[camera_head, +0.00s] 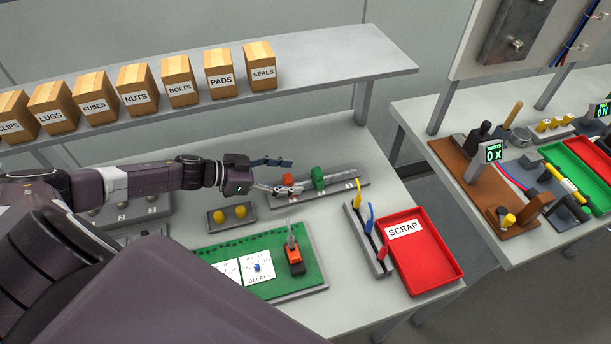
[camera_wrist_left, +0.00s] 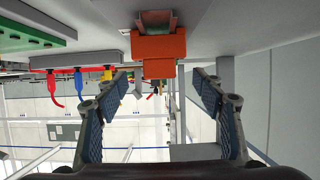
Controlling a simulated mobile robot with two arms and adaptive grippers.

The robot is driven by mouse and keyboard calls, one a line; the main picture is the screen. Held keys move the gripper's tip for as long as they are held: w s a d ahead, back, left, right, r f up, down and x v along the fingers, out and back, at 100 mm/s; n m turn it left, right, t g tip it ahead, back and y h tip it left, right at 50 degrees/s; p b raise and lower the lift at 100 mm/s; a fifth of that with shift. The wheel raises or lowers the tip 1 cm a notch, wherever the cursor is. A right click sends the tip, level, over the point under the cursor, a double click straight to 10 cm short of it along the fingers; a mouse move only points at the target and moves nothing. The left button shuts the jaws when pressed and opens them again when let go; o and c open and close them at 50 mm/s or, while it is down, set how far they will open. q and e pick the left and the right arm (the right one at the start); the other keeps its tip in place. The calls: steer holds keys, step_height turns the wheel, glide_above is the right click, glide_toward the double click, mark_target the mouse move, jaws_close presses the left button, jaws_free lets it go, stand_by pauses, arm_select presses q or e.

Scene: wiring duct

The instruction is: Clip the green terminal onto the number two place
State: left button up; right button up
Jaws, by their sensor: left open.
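The green terminal (camera_head: 318,177) stands upright on a grey rail (camera_head: 345,190) in the middle of the table. An orange-red terminal (camera_head: 288,180) stands on the same rail to its left. Small number marks on the rail are too small to read surely. My left gripper (camera_head: 291,176) is open and empty, its fingers on either side of the orange-red terminal in the head view. In the left wrist view, the orange block (camera_wrist_left: 158,52) sits just ahead, between the spread fingertips (camera_wrist_left: 161,80); a little green shows behind it. My right gripper is not in view.
A holder with yellow, blue and red tools (camera_head: 368,235) and a red scrap tray (camera_head: 425,255) lie to the right. Labelled boxes (camera_head: 138,88) line the shelf behind.

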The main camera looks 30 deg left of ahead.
arm_select(q)
steer(key=shift+v, duration=1.55)
